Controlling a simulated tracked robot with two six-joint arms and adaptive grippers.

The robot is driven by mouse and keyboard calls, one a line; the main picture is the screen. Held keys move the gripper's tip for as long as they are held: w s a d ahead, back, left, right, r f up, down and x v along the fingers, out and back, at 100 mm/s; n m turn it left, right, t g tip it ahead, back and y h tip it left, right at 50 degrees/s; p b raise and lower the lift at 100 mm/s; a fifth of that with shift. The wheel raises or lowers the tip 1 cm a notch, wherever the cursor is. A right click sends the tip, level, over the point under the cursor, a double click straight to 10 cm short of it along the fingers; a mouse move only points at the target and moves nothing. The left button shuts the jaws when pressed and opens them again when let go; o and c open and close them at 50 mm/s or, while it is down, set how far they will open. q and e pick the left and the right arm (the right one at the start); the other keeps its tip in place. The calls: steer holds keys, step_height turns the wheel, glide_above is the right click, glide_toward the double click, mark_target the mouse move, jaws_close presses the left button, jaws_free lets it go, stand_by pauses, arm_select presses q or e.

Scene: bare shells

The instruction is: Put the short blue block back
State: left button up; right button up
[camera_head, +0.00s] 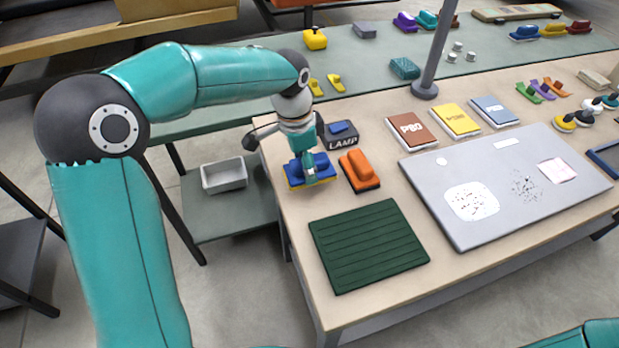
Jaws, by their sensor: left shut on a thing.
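My left gripper (312,172) points down at the near table's left edge, by the lamp box. It is shut on a blue block (320,160), which sits over a flat blue and yellow base (294,184). The fingers hide part of the block. I cannot tell whether it touches the tabletop. An orange block (357,166) on a dark base lies just to its right, apart from it. My right gripper is out of view; only a bit of teal arm shows at the bottom right.
A dark box marked LAMP (342,139) with a blue top piece stands behind. A green ribbed mat (368,246) lies in front. A grey board (500,180) and books (412,130) are to the right. A grey post (433,55) rises at the table's back edge.

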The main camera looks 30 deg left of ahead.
mark_target(298, 162)
arm_select(q)
steer(key=shift+f, duration=2.15)
steer(key=o, duration=1.5)
steer(key=shift+c, duration=0.2)
steer(key=r, duration=0.8)
steer(key=s+a+r, duration=0.1)
steer(key=r, duration=0.3)
steer(key=shift+s, duration=0.1)
